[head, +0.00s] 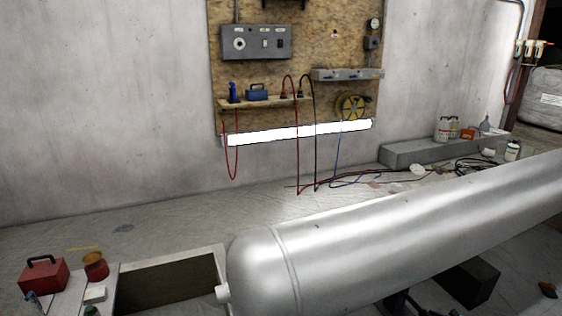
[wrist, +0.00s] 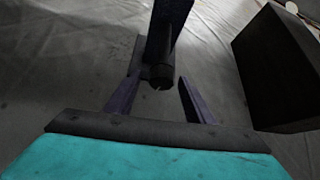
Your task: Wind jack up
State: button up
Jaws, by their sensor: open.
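In the wrist view, my gripper (wrist: 160,78) is open, with one dark finger on each side of a short dark round end. This end belongs to a dark upright part, which looks like the jack (wrist: 171,30). I cannot tell whether the fingers touch it. The teal gripper body fills the bottom of the view. In the head view, my gripper is not seen. A large silver tank (head: 400,225) lies across the right side, and dark legs below it are mostly hidden, so I cannot tell whether they are the jack.
A large dark block (wrist: 275,72) stands right of the gripper in the wrist view. Sheeting covers the floor. In the head view, a red toolbox (head: 43,278) sits at lower left, and cables (head: 335,183) lie by the wall near a grey ledge (head: 415,150).

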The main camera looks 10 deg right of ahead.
jog(key=shift+s+a+f+n+t+h+b, duration=0.15)
jog(key=shift+n+h+b, duration=0.15)
jog(key=shift+b, duration=0.75)
jog(key=shift+w+n+t+h+b, duration=0.1)
jog(key=shift+n+h+b, duration=0.2)
jog(key=shift+b, duration=0.75)
jog(key=shift+s+a+f+n+t+h+b, duration=0.15)
jog(key=shift+h+b, duration=0.25)
jog(key=shift+b, duration=0.65)
jog(key=n+h+b, duration=0.1)
jog(key=b, duration=0.5)
jog(key=shift+w+t, duration=0.1)
jog(key=shift+t, duration=0.2)
jog(key=shift+d+r+n+h+b, duration=0.1)
jog(key=shift+r+n+h+b, duration=0.15)
jog(key=shift+b, duration=0.2)
jog(key=c, duration=0.9)
jog(key=shift+f, duration=0.1)
jog(key=shift+c, duration=0.2)
jog(key=b, duration=0.3)
jog(key=shift+f+n+b, duration=0.2)
jog(key=shift+n+b, duration=0.1)
jog(key=shift+b, duration=0.1)
jog(key=shift+a+r+t+h+b, duration=0.1)
jog(key=shift+a+t+h+b, duration=0.15)
jog(key=shift+h+b, duration=0.35)
